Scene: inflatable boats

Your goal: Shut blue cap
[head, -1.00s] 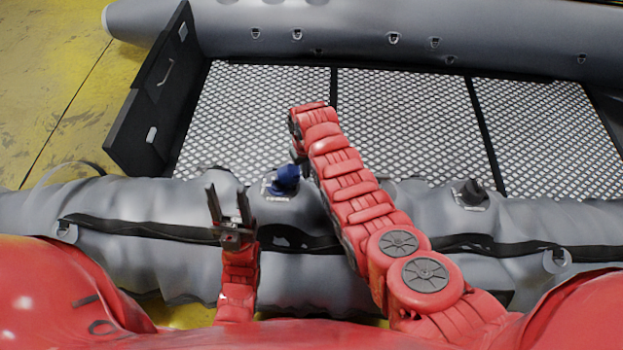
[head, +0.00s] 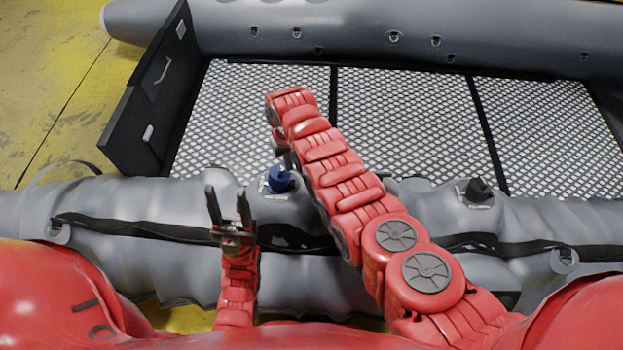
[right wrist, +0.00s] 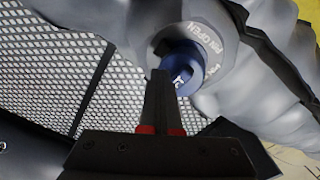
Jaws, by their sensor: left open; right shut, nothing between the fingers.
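The blue cap (head: 279,179) is at a valve on the near grey tube, left of my right arm. In the right wrist view the blue cap (right wrist: 183,66) stands by a grey valve collar (right wrist: 212,45) with white lettering. I cannot tell whether it is fully seated. My right gripper (right wrist: 159,76) is shut and empty, its fingertips close beside the cap; contact is unclear. In the head view its fingers (head: 284,156) are mostly hidden by my wrist. My left gripper (head: 227,200) is open and empty, fingers up, above the near tube, left of the cap.
A black valve (head: 477,190) sits further right on the near tube (head: 400,195). A black strap (head: 150,232) runs along the tube. The boat's patterned floor (head: 400,115) lies beyond, clear, with a black end board (head: 150,105) at left.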

